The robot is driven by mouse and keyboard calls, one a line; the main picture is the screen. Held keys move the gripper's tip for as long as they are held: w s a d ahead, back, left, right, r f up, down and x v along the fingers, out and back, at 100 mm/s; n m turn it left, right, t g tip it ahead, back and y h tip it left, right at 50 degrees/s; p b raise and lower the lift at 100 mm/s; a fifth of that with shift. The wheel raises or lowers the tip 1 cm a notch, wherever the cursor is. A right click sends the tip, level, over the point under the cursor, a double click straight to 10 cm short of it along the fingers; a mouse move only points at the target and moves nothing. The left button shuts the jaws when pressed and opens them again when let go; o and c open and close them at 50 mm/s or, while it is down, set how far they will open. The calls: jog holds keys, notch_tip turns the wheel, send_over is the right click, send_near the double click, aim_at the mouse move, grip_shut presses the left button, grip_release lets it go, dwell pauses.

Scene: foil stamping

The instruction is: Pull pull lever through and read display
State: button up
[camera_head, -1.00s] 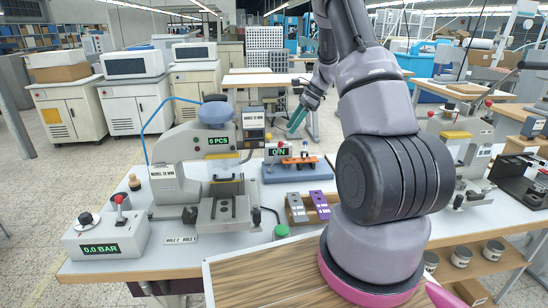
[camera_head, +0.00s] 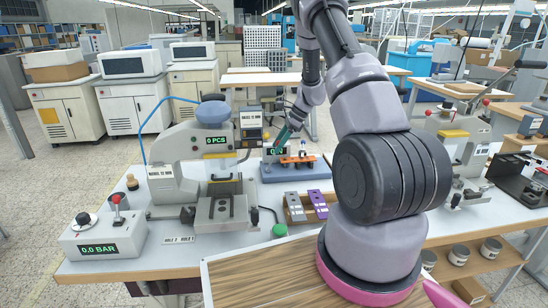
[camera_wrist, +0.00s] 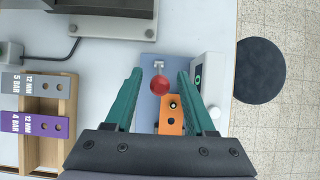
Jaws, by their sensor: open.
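The pull tester's blue base (camera_head: 296,174) stands at the back of the bench in the head view, with an orange part (camera_head: 299,160) on it. Its display (camera_head: 275,152) is partly hidden behind my gripper (camera_head: 278,148); its reading is not clear now. In the wrist view, the red ball knob of the pull lever (camera_wrist: 160,85) appears between my two open green fingers, with clear space on both sides. I cannot tell the height gap. The orange part (camera_wrist: 171,115) lies just below it in the picture, and the display housing (camera_wrist: 207,75) stands close beside the right finger.
The foil press (camera_head: 195,165) stands to the left, reading 0 PCS. A pressure box (camera_head: 103,236) in front reads 0.0 BAR. A wooden tray (camera_head: 311,218) holds a grey and a purple plate. Floor and a dark round shape (camera_wrist: 260,71) show beyond the bench edge.

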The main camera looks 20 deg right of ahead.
jog(key=shift+c, duration=0.3)
grip_shut()
jog(key=shift+w+a+r, duration=0.15)
jog(key=shift+a+r, duration=0.05)
jog(key=shift+a, duration=0.6)
jog(key=shift+w+a+r, duration=0.15)
jog(key=shift+a, duration=0.6)
jog(key=w+a+f, duration=0.1)
jog(key=a+f, duration=0.1)
jog(key=a, duration=0.5)
jog(key=shift+w+a, duration=0.25)
jog(key=shift+d, duration=0.1)
dwell(0.5)
